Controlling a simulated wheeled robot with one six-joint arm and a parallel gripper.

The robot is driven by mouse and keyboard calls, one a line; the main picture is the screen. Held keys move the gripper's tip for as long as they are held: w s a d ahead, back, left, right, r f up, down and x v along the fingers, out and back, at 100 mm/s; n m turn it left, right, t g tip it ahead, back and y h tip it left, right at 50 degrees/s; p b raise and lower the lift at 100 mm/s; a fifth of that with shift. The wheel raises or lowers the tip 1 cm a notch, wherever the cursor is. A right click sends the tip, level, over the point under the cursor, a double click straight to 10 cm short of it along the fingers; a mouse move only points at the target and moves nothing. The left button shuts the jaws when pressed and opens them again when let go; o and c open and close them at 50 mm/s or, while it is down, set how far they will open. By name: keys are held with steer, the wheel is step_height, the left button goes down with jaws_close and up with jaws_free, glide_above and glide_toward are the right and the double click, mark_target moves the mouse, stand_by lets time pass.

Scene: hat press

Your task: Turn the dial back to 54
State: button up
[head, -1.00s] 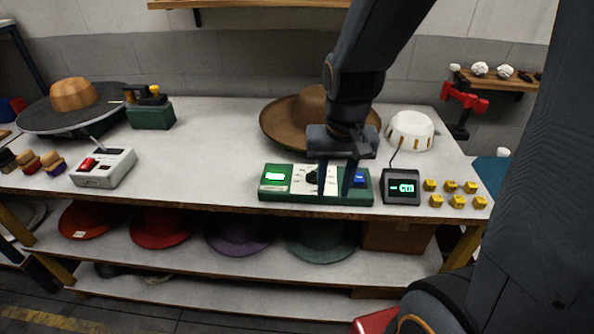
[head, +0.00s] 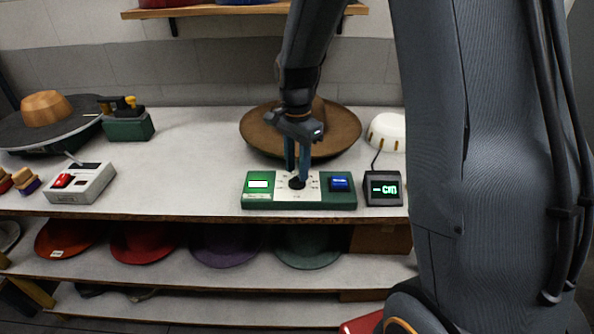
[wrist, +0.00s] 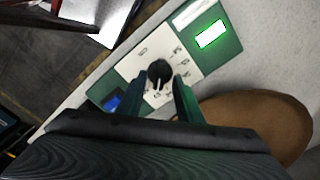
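The dial (head: 297,183) is a black round knob on the white scale plate of a green control box (head: 268,203). In the wrist view the dial (wrist: 160,73) shows a white pointer line aimed toward the bottom of the picture. The scale numbers are too small and blurred to read surely. My gripper (head: 296,177) points down over the box. In the wrist view my gripper (wrist: 159,80) has one finger on each side of the dial, with narrow gaps showing, so it looks open. The lower part of the dial's surroundings is hidden by my gripper.
The box has a lit display (head: 258,184) and a blue button (head: 340,184). A dark "cm" readout (head: 384,189) stands right of it. A brown hat (head: 262,132) lies behind. A white switch box (head: 80,184) sits left, with clear bench between.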

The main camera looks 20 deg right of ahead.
mark_target(297, 181)
steer(key=shift+f, duration=1.1)
jaws_close()
